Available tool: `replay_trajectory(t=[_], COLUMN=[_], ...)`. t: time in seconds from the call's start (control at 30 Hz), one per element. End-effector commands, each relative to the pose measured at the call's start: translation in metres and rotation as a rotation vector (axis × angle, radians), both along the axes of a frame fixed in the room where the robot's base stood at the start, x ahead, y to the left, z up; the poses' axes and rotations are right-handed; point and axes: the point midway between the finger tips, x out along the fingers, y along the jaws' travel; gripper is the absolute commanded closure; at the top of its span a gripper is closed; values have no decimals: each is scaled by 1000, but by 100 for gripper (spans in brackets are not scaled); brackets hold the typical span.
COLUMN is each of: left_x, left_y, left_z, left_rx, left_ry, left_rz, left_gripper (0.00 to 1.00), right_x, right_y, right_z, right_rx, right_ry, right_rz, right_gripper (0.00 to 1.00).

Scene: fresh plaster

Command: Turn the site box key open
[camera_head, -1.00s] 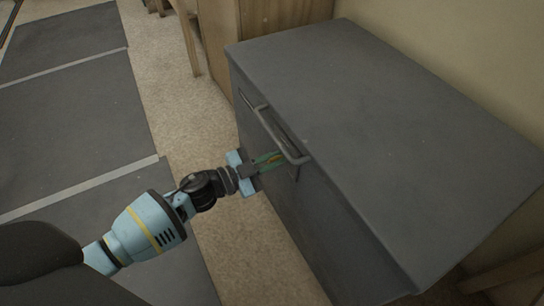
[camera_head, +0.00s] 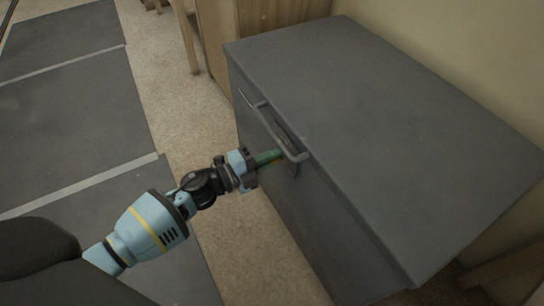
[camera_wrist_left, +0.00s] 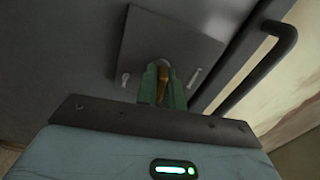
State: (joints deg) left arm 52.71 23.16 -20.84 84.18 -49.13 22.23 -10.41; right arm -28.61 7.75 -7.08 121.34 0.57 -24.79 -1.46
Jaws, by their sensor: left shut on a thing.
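The site box (camera_head: 390,130) is a large dark grey box on the right in the head view. My left gripper (camera_head: 270,157) is at its front face, just below the bar handle. In the left wrist view, its green fingers (camera_wrist_left: 162,86) are shut on a small brass-coloured key (camera_wrist_left: 163,84). The key is in front of a square grey plate (camera_wrist_left: 150,38) on the box front. The fingers hide much of the key and its far end. Small pale marks show on the plate on both sides of the fingers. My right gripper is not in view.
A grey bar handle (camera_head: 272,131) stands out from the box front, close above my left gripper; it also shows at the right in the left wrist view (camera_wrist_left: 262,68). Wooden furniture (camera_head: 270,22) stands behind the box. Speckled floor and dark mats (camera_head: 75,105) lie clear at left.

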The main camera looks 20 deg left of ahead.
Motion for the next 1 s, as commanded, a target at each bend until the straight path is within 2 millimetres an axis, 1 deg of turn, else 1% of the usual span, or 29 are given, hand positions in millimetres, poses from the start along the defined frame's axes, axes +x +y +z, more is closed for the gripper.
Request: replay_trajectory(t=[0.3, 0.5, 0.73, 1.0], left_x=[0, 0, 0, 0], left_y=[0, 1, 1, 1], left_z=[-2, -2, -2, -2], left_rx=[234, 360, 463, 520], left_ry=[-183, -280, -360, -403], left_rz=[0, 1, 1, 1], left_gripper=[100, 100, 100, 100], right_x=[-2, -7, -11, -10], right_y=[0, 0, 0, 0], right_z=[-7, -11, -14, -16], right_rx=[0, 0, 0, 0], right_ry=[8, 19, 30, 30], right_rz=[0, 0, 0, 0], right_gripper=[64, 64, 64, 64])
